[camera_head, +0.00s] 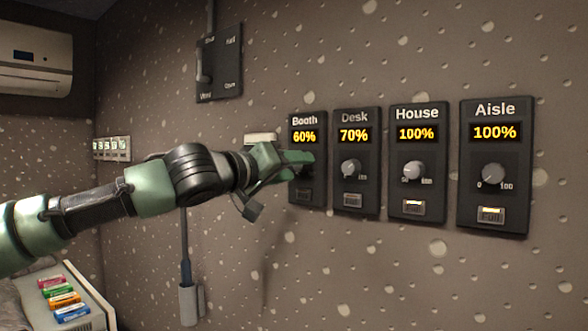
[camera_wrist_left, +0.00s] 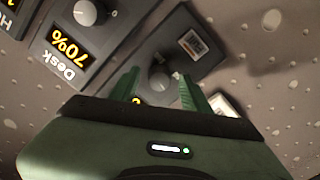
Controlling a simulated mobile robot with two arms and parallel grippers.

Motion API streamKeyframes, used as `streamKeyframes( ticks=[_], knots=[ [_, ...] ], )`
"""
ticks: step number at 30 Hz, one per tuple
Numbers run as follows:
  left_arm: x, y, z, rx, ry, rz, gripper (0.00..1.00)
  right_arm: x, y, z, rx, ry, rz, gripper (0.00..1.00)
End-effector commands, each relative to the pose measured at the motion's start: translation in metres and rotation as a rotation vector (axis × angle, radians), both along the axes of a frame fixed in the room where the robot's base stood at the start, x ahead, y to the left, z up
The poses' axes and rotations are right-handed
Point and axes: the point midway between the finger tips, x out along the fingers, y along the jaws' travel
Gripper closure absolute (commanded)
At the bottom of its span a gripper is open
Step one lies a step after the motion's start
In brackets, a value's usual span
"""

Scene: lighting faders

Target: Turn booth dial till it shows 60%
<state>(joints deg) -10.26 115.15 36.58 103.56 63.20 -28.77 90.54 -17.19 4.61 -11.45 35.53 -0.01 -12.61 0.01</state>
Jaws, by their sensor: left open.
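The Booth panel (camera_head: 305,122) is the leftmost of the wall fader panels, and its display (camera_head: 304,137) reads 60%. My left gripper (camera_head: 306,161) is at the Booth dial, which it mostly hides in the head view. In the left wrist view the grey Booth dial (camera_wrist_left: 159,80) sits between the two green fingers of the left gripper (camera_wrist_left: 161,88). The fingers are open, with a visible gap on both sides of the dial. The Booth display is almost fully hidden behind the gripper body in the wrist view. My right gripper is not in view.
To the right are the Desk panel (camera_head: 356,186) at 70%, the House panel (camera_head: 417,190) at 100% and the Aisle panel (camera_head: 496,205) at 100%. A dark lever panel (camera_head: 222,65) is mounted above left. A white tray-like surface (camera_head: 95,305) with coloured items is at lower left.

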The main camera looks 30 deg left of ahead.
Motion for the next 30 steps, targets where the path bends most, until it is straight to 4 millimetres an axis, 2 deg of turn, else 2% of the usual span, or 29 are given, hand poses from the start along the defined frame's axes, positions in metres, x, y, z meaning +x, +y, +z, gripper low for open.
streamKeyframes(
  ticks=[9, 15, 19, 30],
  knots=[
    [-0.046, 0.003, 0.000, -0.004, -0.004, -0.003, 0.53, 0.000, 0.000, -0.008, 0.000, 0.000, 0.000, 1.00],
    [-0.068, 0.006, -0.001, -0.003, -0.002, -0.001, 0.53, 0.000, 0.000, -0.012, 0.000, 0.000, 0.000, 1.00],
    [-0.073, 0.005, -0.001, -0.001, 0.001, -0.002, 0.53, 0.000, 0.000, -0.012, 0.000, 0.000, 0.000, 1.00],
    [-0.074, 0.006, -0.001, 0.000, 0.002, -0.001, 0.53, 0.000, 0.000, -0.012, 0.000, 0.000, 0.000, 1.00]
  ],
)
